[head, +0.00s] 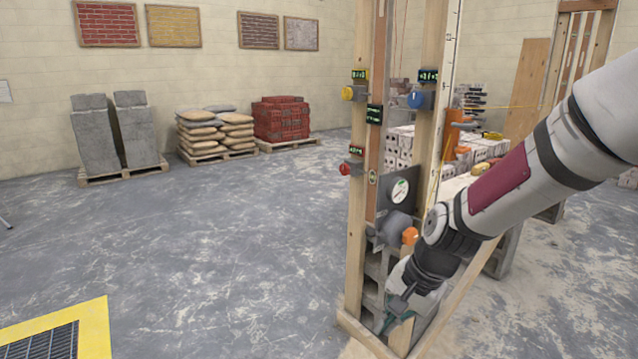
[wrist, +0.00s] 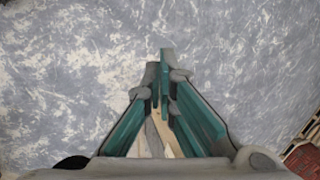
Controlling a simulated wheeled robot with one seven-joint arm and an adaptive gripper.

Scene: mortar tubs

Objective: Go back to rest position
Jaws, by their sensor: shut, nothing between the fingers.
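My gripper (wrist: 162,82) has teal fingers that meet at the tips in the wrist view, with nothing between them. Behind the fingers the wrist view shows grey floor and a small piece of wood. In the head view my arm reaches in from the right and angles down to the left. My gripper (head: 397,312) hangs low there, by the foot of a wooden frame (head: 356,250), partly in the shadow of my wrist. I cannot tell in the head view whether it touches the frame or the grey blocks (head: 372,296) at its base.
The wooden frame carries blue (head: 415,99), yellow (head: 347,93), red (head: 344,169) and orange (head: 410,236) knobs. Pallets with grey slabs (head: 138,130), sacks (head: 215,130) and red bricks (head: 281,118) stand along the wall. A yellow-edged floor grate (head: 93,322) lies front left. The middle floor is clear.

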